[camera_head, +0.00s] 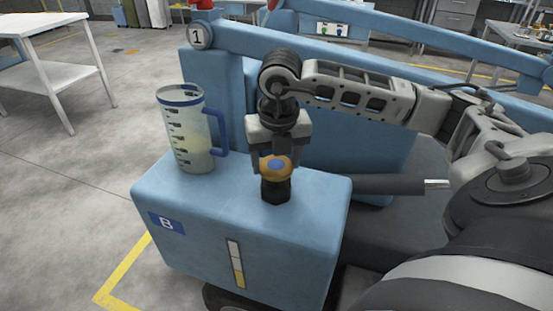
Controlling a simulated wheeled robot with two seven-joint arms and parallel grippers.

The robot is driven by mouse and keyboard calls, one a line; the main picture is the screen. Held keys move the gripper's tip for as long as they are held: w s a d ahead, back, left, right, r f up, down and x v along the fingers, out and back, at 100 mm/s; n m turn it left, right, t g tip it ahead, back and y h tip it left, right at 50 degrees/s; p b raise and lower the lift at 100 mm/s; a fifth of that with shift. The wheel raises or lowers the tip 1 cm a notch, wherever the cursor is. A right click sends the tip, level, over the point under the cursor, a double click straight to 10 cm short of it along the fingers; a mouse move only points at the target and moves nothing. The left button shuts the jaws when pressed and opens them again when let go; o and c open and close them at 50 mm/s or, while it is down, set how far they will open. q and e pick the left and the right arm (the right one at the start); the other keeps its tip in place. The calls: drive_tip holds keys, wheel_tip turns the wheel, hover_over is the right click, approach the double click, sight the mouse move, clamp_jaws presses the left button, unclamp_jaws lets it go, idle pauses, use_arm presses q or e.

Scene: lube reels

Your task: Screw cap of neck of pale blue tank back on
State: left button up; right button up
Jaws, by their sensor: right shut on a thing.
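The pale blue tank (315,205) stands in the middle, with a label "B" and a level gauge on its front. Its dark neck (276,190) rises from the top. The gripper points straight down and is shut on the cap. The cap appears to touch the neck, but I cannot tell whether it is threaded on. My left gripper is not in view.
A clear measuring jug (189,140) with a blue rim and handle stands on the tank's top, left of the neck. A blue frame (335,52) with a "1" disc rises behind. A white table (50,75) stands at left. Grey floor is open at lower left.

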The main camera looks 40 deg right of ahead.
drive_tip(key=m, duration=0.5)
drive_tip(key=shift+a+g+h, duration=0.1)
drive_tip(key=shift+g+h, duration=0.2)
drive_tip(key=shift+g, duration=0.1)
drive_tip(key=m+p, duration=0.1)
drive_tip(key=m, duration=0.3)
drive_tip(key=shift+w, duration=0.1)
drive_tip(key=shift+m+g, duration=0.3)
drive_tip(key=shift+m, duration=0.4)
